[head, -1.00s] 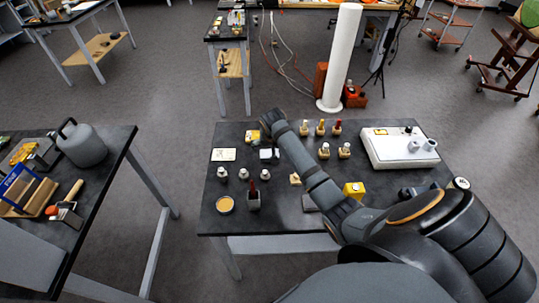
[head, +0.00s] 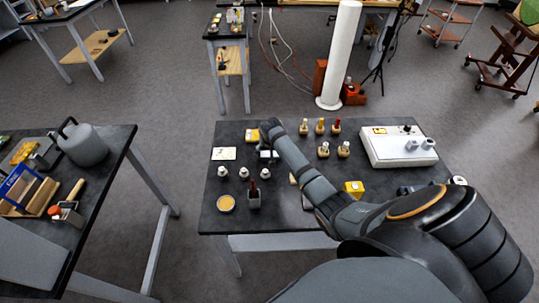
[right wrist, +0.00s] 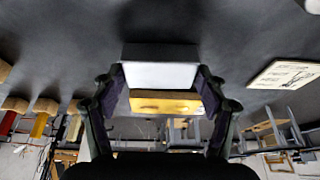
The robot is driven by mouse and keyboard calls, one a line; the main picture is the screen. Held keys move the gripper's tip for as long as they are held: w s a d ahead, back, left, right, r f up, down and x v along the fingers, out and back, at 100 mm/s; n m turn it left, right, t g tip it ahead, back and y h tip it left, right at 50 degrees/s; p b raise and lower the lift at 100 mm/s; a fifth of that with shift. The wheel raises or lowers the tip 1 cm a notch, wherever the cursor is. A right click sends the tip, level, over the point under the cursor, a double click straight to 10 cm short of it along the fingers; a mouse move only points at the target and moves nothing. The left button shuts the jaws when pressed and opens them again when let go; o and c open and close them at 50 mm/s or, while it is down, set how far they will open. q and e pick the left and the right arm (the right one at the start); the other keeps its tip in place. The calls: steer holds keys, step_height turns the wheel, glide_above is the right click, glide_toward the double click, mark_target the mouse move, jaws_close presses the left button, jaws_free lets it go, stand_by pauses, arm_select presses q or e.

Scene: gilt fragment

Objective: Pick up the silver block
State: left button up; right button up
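The silver block (right wrist: 160,76) shows in the right wrist view as a box with a bright pale face and a dark side. It lies between the fingertips of my right gripper (right wrist: 160,85), with one finger at each side. The fingers stand wide apart, and I cannot tell whether the pads touch the block. In the head view, my right forearm reaches over the table and partly hides the silver block (head: 264,154) and gripper. My left gripper is not in view.
A yellow block (right wrist: 165,104) stands just beyond the silver block. A white card (head: 224,154) lies to its left. Several pegs on wooden bases (head: 319,127) stand to the right, and small white knobs (head: 244,173) stand nearer. A white device (head: 398,147) fills the right back.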

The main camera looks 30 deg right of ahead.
steer(key=c, duration=0.7)
steer(key=shift+r, duration=0.1)
